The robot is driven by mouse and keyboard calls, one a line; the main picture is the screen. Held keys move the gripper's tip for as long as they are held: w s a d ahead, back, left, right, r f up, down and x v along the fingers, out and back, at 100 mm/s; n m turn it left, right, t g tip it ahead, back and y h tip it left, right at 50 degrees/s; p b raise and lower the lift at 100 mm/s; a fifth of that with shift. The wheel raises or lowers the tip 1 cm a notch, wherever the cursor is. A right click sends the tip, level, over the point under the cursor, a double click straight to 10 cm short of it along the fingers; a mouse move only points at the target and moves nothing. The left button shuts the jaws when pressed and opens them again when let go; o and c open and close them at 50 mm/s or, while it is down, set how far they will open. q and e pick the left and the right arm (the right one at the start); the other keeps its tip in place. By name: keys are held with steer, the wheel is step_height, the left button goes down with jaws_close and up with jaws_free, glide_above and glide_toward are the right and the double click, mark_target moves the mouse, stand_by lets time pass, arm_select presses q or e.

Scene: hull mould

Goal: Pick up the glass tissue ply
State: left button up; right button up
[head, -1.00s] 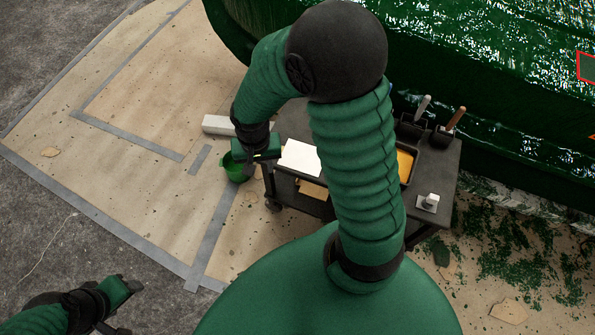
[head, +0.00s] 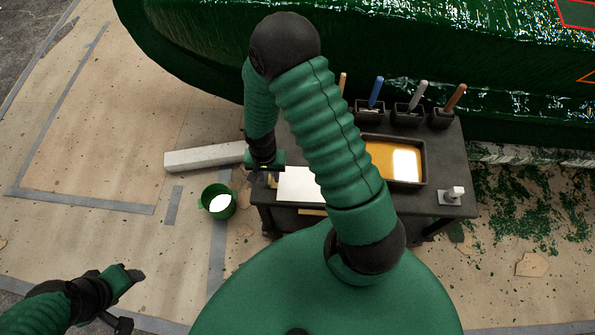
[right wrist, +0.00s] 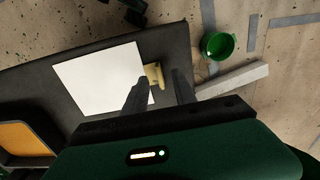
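A white rectangular sheet, seemingly the glass tissue ply (head: 300,185), lies flat at the left end of a dark cart top. My arm hides part of it in the head view. My right gripper (head: 266,176) is at the cart's left edge, beside the sheet. A small tan piece (right wrist: 155,76) shows by the fingertips, beside the sheet. My left gripper (head: 132,278) is low at the left, away from the cart; its opening is unclear.
The green hull (head: 400,50) stands behind.

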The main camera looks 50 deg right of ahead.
steer(key=shift+w+d+f, duration=0.1)
steer(key=shift+d+f, duration=0.1)
steer(key=shift+f, duration=0.25)
steer(key=shift+w+d+f, duration=0.1)
steer(key=shift+d+f, duration=0.05)
steer(key=shift+f, duration=0.3)
steer(key=shift+s+a+r, duration=0.15)
steer(key=shift+a+r, duration=0.05)
steer(key=shift+c, duration=0.4)
steer(key=shift+a+r, duration=0.1)
steer(key=shift+a, duration=0.1)
steer(key=shift+c, duration=1.2)
steer(key=shift+a, duration=0.1)
jaws_close()
steer(key=shift+d, duration=0.25)
